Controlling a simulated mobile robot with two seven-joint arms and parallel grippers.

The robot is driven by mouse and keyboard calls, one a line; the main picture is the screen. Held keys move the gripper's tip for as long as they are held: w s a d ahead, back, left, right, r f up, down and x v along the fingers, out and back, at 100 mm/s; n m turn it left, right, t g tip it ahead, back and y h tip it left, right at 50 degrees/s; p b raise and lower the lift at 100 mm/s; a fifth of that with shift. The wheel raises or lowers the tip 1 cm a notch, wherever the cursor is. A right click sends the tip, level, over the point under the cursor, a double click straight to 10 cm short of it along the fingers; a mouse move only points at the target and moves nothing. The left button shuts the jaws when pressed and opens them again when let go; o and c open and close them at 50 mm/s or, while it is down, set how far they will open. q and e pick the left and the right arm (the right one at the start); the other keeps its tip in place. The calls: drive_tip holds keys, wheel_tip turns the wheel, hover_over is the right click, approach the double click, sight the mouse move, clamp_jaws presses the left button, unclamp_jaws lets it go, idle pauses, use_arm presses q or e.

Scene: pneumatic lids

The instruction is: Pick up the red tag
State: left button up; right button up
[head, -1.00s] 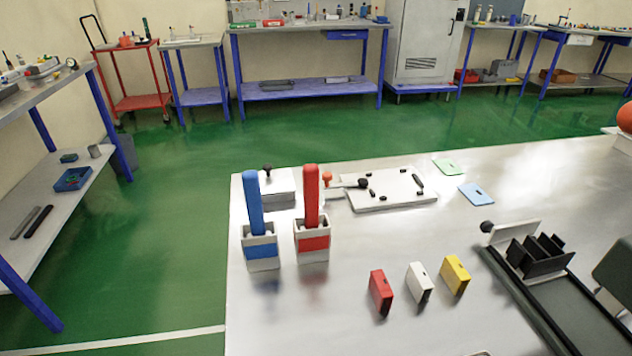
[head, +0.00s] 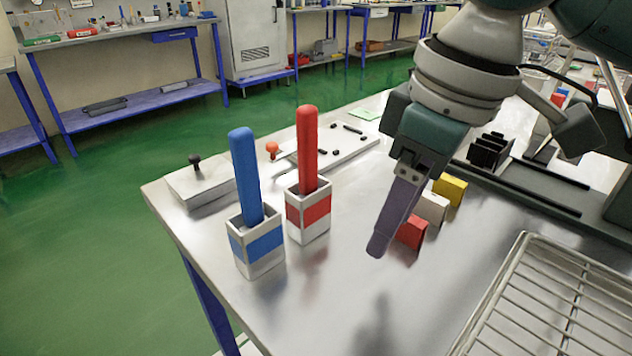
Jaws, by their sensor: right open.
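The red tag (head: 413,234) is a small upright red block on the metal table. It stands at the near end of a row with a white block and a yellow block. My right gripper (head: 379,244) points down just left of the red tag in the picture, open and empty. It is seen side-on, so its fingers overlap, and it hides part of the red tag's left side. I cannot tell its exact height above the table. My left gripper is not in view.
The white block (head: 432,207) and yellow block (head: 450,189) stand close behind the red tag. A blue bar (head: 245,175) and a red bar (head: 307,150) stand tall in holders to the left. A wire rack (head: 540,315) fills the lower right. The table's front middle is clear.

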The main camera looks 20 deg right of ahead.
drive_tip(key=m+b, duration=0.2)
approach(410, 217)
drive_tip(key=shift+w+a+f+h, duration=0.1)
drive_tip(key=shift+f+h, duration=0.2)
wheel_tip(410, 217, down, 3)
drive_tip(key=shift+w+a+f+g+b, duration=0.1)
drive_tip(key=shift+w+f+g+b, duration=0.05)
drive_tip(key=shift+g+b, duration=0.2)
drive_tip(key=f, duration=0.4)
drive_tip(key=w+f+b, duration=0.1)
drive_tip(key=f, duration=0.1)
drive_tip(key=shift+a, duration=0.3)
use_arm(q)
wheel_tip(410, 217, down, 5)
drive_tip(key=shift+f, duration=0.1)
use_arm(e)
drive_tip(key=shift+w, duration=0.1)
clamp_jaws()
